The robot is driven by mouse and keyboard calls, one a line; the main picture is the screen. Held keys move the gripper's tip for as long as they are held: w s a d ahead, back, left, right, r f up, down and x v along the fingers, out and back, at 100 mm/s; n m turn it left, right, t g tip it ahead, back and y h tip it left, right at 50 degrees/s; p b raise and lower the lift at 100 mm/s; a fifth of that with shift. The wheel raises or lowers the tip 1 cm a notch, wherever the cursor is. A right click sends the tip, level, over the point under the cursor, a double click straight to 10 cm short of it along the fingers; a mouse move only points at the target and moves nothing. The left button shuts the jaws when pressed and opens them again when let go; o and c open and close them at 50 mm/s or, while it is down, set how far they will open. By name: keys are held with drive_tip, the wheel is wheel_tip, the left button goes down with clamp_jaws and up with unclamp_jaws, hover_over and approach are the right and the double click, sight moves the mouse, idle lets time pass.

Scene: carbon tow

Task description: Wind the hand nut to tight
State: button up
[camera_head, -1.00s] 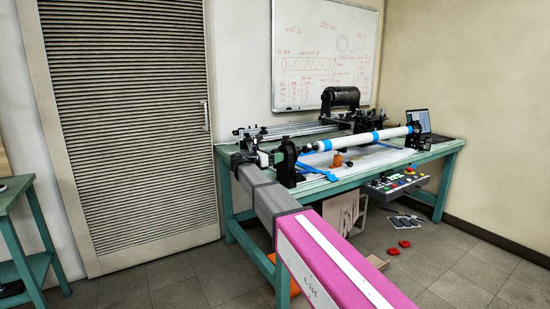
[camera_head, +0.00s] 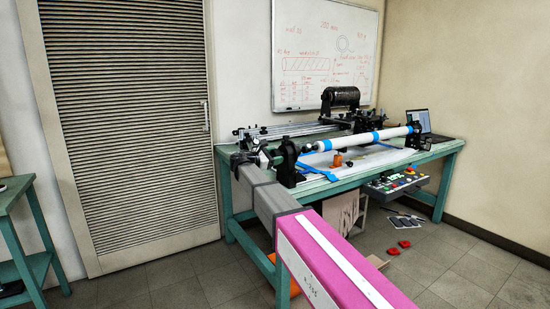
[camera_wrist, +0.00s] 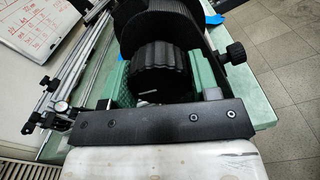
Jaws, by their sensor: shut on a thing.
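The hand nut (camera_wrist: 165,72) is a black, ribbed knob at the centre of the wrist view. My gripper (camera_wrist: 160,66) is shut on it, with a green-padded finger on either side. Behind the nut is a larger black ribbed round part (camera_wrist: 160,22). In the head view my gripper (camera_head: 258,158) is at the left end of the winder, beside the black end stand (camera_head: 287,163). The nut is too small and covered there to make out. The white tube with blue bands (camera_head: 362,139) runs right from that stand.
The green bench (camera_head: 320,184) carries a rail (camera_head: 290,131) along its back and a dark spool (camera_head: 341,98). A small black side knob (camera_wrist: 235,52) sticks out right of the nut.

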drive_tip(key=m, duration=1.2)
drive_tip(key=shift+m, duration=0.4)
drive_tip(key=m, duration=0.6)
drive_tip(key=shift+r, duration=0.1)
drive_tip(key=m, duration=0.5)
drive_tip(key=shift+m, duration=0.4)
drive_tip(key=o, duration=0.9)
drive_tip(key=v, duration=1.1)
drive_tip(key=shift+d, duration=0.1)
